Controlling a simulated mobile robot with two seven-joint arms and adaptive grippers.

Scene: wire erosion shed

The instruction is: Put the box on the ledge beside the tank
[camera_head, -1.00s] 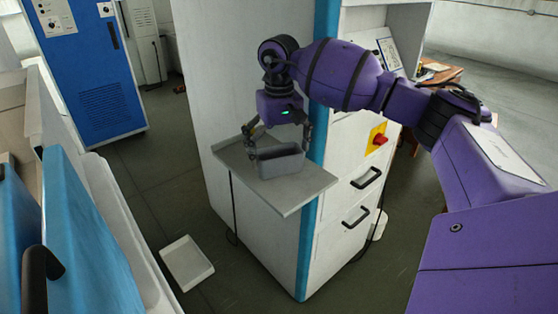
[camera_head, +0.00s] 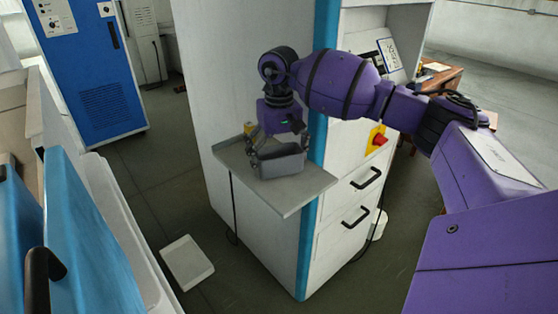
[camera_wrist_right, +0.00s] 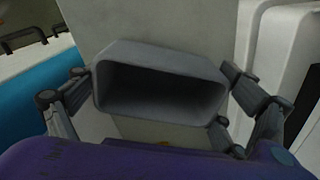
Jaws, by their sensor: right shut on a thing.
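The box (camera_head: 280,164) is a grey, open-topped bin. It sits upright at the grey ledge (camera_head: 300,189) on the side of a white cabinet; I cannot tell whether its base touches the ledge. My right gripper (camera_head: 279,148) reaches down from above and is shut on the box, fingers at its two ends. In the right wrist view the box (camera_wrist_right: 160,82) shows its dark, empty-looking inside, between the fingers of the gripper (camera_wrist_right: 158,85). Which body is the tank is not clear. My left gripper is out of view.
A small yellow-topped item (camera_head: 249,129) stands at the back of the ledge. The white cabinet (camera_head: 250,65) rises close behind the arm. A white tray (camera_head: 186,262) lies on the floor. A blue cabinet (camera_head: 90,75) stands at the back left. The front of the ledge is bare.

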